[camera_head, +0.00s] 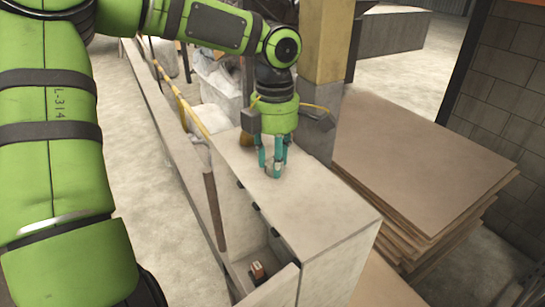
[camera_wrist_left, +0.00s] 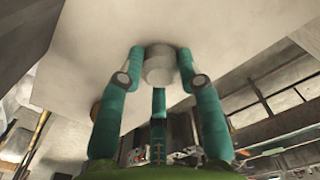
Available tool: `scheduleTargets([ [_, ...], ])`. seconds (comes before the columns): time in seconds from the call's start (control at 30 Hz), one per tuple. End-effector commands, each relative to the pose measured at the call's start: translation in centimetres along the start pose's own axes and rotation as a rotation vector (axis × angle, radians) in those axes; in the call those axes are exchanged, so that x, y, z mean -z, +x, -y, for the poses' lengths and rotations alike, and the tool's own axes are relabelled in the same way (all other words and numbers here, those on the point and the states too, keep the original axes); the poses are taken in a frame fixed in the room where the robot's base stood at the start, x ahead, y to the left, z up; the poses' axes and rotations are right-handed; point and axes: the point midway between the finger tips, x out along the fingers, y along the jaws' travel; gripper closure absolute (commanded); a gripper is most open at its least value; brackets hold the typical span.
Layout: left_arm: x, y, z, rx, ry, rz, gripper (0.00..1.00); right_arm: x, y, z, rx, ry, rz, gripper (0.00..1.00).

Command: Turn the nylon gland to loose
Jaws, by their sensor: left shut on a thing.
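The nylon gland shows in the left wrist view as a short pale grey cylinder (camera_wrist_left: 160,66) against a flat light surface. In the head view only a small pale part of it (camera_head: 270,172) shows between the fingers. It is on the top of a long light grey concrete-like block (camera_head: 325,222). My left gripper (camera_head: 273,167) points down from above, with its teal fingers closed around the gland; it also shows in the left wrist view (camera_wrist_left: 160,75). Any marking or turn position of the gland cannot be made out. My right gripper is not in view.
A yellow post (camera_head: 326,40) stands close behind my left wrist. Stacked brown boards (camera_head: 415,160) lie to the right of the block. A small brown box (camera_head: 258,271) sits low in a recess at the block's front. The block's near top is clear.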

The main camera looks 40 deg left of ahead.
Motion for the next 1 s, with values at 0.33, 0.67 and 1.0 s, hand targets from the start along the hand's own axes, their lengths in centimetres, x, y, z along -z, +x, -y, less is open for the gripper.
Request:
scheduleTargets([
  [0.33,-0.13,0.13,0.15,0.007,-0.085,0.005,0.97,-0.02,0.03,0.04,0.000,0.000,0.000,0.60],
  [0.67,-0.17,0.04,0.09,0.005,-0.091,0.007,0.97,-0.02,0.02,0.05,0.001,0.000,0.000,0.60],
  [1.0,-0.12,-0.03,0.00,0.001,-0.089,0.005,0.40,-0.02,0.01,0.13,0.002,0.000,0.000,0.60],
])
